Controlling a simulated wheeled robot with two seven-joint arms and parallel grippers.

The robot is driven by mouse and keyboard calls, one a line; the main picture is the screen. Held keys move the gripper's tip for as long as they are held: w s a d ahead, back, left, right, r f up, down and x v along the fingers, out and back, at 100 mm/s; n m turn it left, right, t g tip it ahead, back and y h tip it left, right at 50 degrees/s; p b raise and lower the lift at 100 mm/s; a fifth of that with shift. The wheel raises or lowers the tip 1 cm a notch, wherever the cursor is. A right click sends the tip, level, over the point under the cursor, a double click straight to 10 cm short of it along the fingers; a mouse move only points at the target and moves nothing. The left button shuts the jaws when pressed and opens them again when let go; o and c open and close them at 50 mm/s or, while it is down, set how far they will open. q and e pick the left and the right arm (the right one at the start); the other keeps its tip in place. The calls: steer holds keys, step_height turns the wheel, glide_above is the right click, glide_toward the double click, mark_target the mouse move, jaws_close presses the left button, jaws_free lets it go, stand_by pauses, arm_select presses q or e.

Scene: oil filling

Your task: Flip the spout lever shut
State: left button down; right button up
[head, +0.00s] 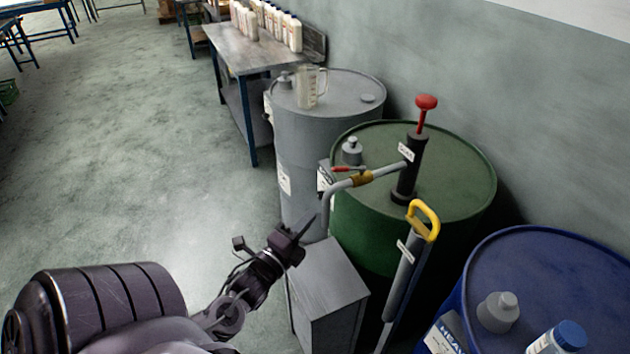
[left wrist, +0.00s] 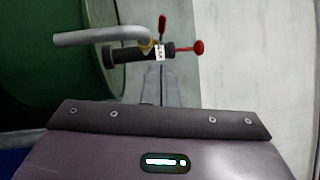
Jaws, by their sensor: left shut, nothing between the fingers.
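The pump (head: 409,170) stands on the green drum (head: 465,195), with a red knob (head: 426,102) on top. Its grey spout pipe (head: 335,192) reaches left and bends down at its end. A brass valve (head: 362,178) sits on the pipe and carries the small red spout lever (head: 346,169). In the left wrist view the lever (left wrist: 162,26) sticks up past the valve (left wrist: 149,47). My left gripper (head: 309,227) is shut and empty, below and left of the spout in the head view. Its fingers (left wrist: 160,72) point toward the pump. My right gripper is not visible.
A grey cabinet (head: 330,285) stands beneath the spout. A grey drum (head: 325,125) with a clear jug (head: 311,88) is behind, and a blue drum (head: 560,265) is at right. A yellow-handled tool (head: 424,216) leans before the green drum. The floor at left is open.

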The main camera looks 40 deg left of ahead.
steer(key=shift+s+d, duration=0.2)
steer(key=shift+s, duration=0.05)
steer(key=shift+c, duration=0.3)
